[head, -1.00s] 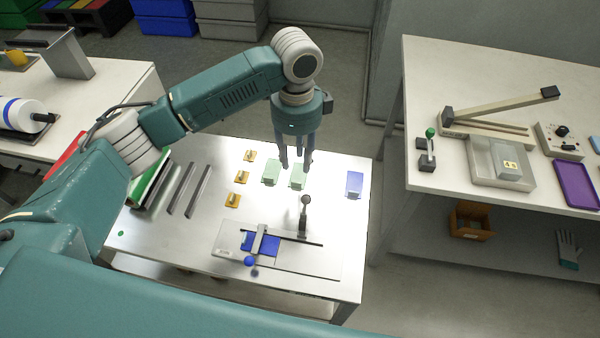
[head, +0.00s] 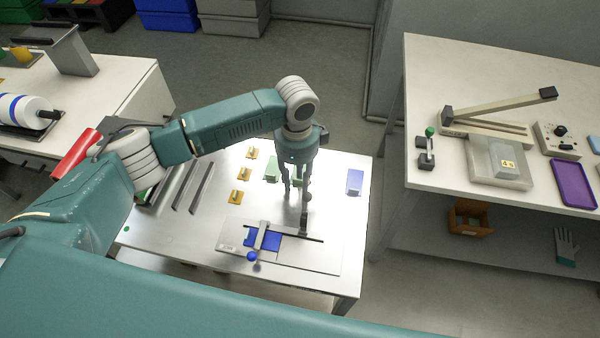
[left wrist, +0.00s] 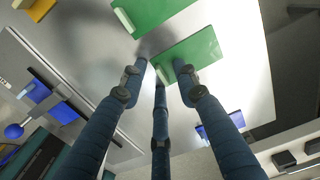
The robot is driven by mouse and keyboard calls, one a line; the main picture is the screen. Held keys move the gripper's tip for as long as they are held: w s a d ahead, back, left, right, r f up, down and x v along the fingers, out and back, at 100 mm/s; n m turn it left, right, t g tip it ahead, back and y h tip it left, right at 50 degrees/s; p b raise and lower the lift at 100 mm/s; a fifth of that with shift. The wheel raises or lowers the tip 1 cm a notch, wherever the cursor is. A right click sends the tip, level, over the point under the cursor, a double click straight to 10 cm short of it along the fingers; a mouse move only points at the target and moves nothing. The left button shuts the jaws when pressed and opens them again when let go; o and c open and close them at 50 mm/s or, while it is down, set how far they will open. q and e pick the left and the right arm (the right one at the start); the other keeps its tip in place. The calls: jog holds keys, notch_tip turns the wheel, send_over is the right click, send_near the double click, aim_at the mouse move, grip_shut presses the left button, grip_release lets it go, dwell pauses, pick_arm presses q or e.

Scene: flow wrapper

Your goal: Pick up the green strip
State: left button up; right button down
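Two flat green strips with small raised tabs lie on the metal table. One green strip (head: 270,172) shows left of my left gripper (head: 296,194) in the head view; it is also at the top of the left wrist view (left wrist: 158,12). The other green strip (left wrist: 200,52) is mostly hidden behind the fingers in the head view. In the left wrist view the left gripper's fingers (left wrist: 160,74) are spread, with tips close around this strip's tab. Whether they touch it I cannot tell. My right gripper is not in view.
A blue strip (head: 355,182) lies to the right. Several orange pieces (head: 243,174) and dark bars (head: 200,187) lie to the left. A fixture with a blue piece (head: 262,239), a blue knob (head: 252,256) and an upright dark-knobbed lever stands close in front of the gripper.

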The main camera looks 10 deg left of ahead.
pick_arm(q)
grip_shut()
jog(key=shift+r, duration=0.1)
